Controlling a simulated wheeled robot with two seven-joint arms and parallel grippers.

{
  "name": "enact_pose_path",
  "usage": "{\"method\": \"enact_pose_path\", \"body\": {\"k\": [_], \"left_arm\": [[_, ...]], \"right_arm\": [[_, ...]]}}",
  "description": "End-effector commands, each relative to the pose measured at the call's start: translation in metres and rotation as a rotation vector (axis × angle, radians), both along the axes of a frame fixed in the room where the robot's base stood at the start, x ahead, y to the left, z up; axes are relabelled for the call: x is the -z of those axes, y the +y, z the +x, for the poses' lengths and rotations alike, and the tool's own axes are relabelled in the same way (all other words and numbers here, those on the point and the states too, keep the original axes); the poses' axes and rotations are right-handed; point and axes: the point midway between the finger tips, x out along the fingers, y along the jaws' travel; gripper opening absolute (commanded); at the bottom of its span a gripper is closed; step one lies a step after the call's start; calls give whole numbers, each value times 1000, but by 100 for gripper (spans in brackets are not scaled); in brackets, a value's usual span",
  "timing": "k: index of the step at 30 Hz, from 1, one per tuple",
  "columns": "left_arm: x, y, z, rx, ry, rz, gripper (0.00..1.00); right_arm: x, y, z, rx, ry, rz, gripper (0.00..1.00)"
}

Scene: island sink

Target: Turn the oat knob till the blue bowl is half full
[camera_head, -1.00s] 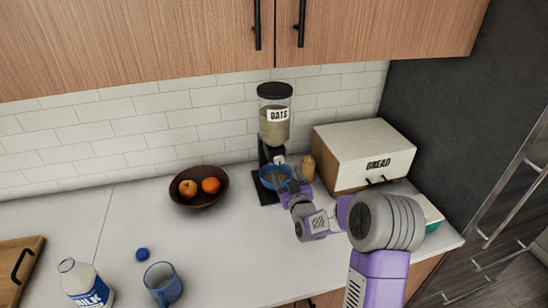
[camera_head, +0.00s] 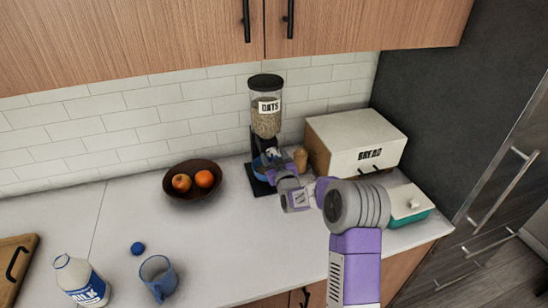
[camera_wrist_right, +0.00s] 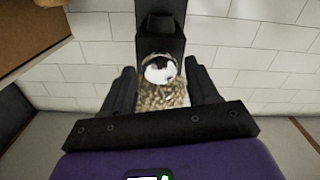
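The oat dispenser (camera_head: 266,118) stands at the wall, its clear hopper holding oats and labelled OATS. Its round silver knob (camera_wrist_right: 162,68) shows in the right wrist view, with hopper oats below it in that picture. My right gripper (camera_wrist_right: 163,88) is open, one dark finger on each side of the knob, with gaps visible; contact is not seen. In the head view the right gripper (camera_head: 274,162) is at the dispenser's front. The blue bowl (camera_head: 258,164) sits under the spout, mostly hidden by my gripper, so its fill cannot be seen. My left gripper is not in view.
A bread box (camera_head: 345,138) and a small brown jar (camera_head: 300,159) stand right of the dispenser, with a teal-based dish (camera_head: 408,206) in front. A fruit bowl (camera_head: 191,192) is left. A milk bottle (camera_head: 80,281), blue cap (camera_head: 137,249) and mug (camera_head: 158,277) stand front left.

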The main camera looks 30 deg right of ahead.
Motion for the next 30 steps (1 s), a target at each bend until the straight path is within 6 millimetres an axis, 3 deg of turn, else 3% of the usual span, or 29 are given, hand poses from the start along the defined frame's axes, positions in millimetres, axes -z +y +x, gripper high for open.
{"method": "enact_pose_path", "body": {"k": [1, 9, 20, 30], "left_arm": [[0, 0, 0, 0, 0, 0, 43], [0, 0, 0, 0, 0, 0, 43], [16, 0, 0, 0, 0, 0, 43], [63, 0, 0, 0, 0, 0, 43]], "right_arm": [[0, 0, 0, 0, 0, 0, 51], [0, 0, 0, 0, 0, 0, 13], [3, 0, 0, 0, -18, 72, 13], [6, -1, 0, 1, -83, 327, 13]]}}
